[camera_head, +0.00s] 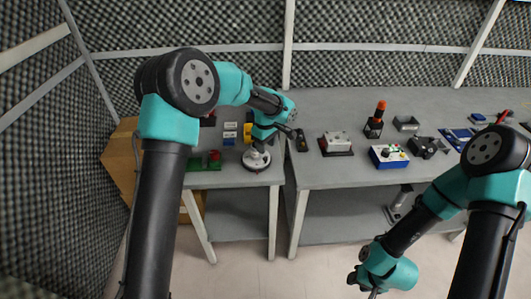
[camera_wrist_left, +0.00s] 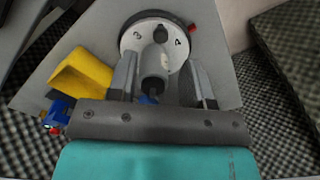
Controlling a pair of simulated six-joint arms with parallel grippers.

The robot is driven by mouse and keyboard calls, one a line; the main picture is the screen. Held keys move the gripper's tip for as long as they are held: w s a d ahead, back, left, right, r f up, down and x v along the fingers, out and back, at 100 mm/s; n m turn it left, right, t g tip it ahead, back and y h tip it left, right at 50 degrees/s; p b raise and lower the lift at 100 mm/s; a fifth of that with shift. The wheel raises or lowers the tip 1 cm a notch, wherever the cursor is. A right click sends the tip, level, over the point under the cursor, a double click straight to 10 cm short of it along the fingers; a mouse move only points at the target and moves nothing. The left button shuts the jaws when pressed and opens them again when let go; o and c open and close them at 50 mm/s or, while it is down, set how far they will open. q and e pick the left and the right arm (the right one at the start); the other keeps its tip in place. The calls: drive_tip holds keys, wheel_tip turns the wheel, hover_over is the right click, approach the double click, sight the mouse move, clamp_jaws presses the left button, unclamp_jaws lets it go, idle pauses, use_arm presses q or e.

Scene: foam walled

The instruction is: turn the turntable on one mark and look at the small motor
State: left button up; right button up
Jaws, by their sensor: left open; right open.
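The turntable (camera_head: 256,163) is a round white disc with a dark rim, near the front of the left table. In the left wrist view the turntable (camera_wrist_left: 132,42) shows the numbers 5 and 4, a dark knob, and a red piece at its right edge. A grey cylinder with a dark end (camera_wrist_left: 154,66), which looks like the small motor, stands over the disc. My left gripper (camera_wrist_left: 160,82) is open, with one finger on each side of the cylinder; I cannot tell whether they touch it. My right gripper (camera_head: 371,290) hangs low in front of the tables, away from the turntable.
A yellow piece (camera_wrist_left: 82,74) and a blue one (camera_wrist_left: 58,110) lie left of my left gripper in the wrist view. A green board with a red part (camera_head: 213,160) lies left of the turntable. The right table (camera_head: 340,113) holds a blue box (camera_head: 388,157) and several devices.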

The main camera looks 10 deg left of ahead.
use_arm(q)
wheel_tip(320, 180, up, 12)
drive_tip(key=shift+f, duration=0.2)
idle(0.4)
